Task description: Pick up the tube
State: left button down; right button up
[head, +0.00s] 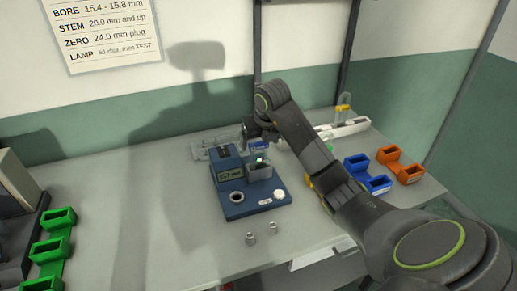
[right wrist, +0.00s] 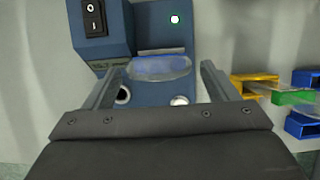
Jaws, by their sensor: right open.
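A clear, bluish, rounded thing, likely the tube (right wrist: 160,68), lies between the spread fingers of my right gripper (right wrist: 163,72) in the right wrist view, with a visible gap to each finger. In the head view my right gripper (head: 256,143) is over the back of the blue gauge (head: 229,174). A small blue and clear piece (head: 260,146) shows beside it, partly hidden by the gripper. The gauge has a display, a grey block (head: 259,171), a round hole and a white knob (head: 279,194). My left gripper is out of view.
Orange (head: 402,165), blue (head: 367,174) and green (head: 50,250) bins stand to the sides. A white tray (head: 343,128) is at the back right.

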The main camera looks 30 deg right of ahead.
jog(key=shift+x, duration=0.8)
jog(key=c, duration=1.1)
jog(key=shift+c, duration=0.3)
jog(key=shift+r, duration=0.15)
